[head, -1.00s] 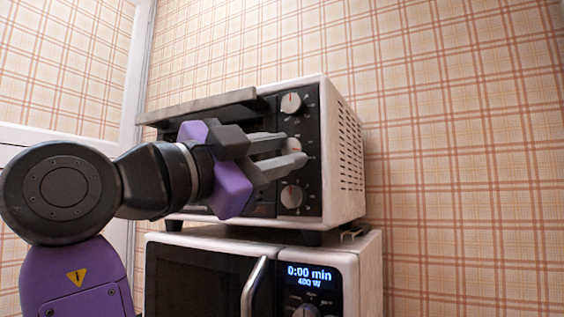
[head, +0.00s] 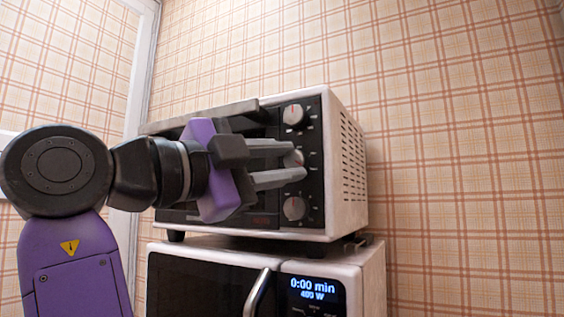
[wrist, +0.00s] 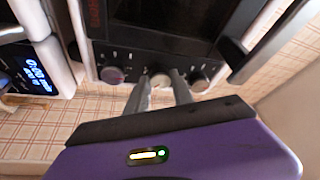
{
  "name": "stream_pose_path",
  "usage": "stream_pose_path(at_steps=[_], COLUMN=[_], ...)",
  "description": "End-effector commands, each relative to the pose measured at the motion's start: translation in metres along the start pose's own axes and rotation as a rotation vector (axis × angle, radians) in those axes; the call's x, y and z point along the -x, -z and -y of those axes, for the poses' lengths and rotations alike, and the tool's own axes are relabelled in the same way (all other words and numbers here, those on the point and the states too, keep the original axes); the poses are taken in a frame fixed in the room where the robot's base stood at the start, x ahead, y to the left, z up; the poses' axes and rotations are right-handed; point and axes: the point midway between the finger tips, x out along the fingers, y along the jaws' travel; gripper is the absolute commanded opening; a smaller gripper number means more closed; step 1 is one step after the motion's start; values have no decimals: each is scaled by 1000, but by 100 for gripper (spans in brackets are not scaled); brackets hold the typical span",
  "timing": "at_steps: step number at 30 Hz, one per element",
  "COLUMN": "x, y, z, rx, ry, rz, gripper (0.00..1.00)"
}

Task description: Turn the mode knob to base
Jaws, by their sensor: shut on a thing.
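A white toaster oven with a dark front (head: 344,120) carries three round knobs in a column on its right side. In the head view my gripper (head: 298,161) reaches in from the left, its two grey fingers above and below the middle knob (head: 297,157). In the wrist view the fingertips (wrist: 161,82) close around this middle knob (wrist: 160,80), which they partly hide. The frames do not show which knob is the mode knob, and the middle knob's pointer is hard to read.
The top knob (head: 293,115) has a red mark pointing about up; the bottom knob (head: 293,208) is just below my lower finger. The oven stands on a microwave (head: 362,275) with a lit display (head: 312,289) and a handle. Plaid wall (head: 470,150) fills the right.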

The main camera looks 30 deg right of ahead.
Motion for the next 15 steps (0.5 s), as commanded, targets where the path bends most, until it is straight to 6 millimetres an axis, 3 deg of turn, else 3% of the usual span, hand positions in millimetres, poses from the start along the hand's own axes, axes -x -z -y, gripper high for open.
stream_pose_path(at_steps=[2,3,6,15], x=[0,0,0,1], y=[0,0,0,0], z=[-1,-1,-1,0], rx=[1,1,1,1], ry=[-3,-3,-3,0], rz=[1,1,1,0], gripper=[0,32,50,50])
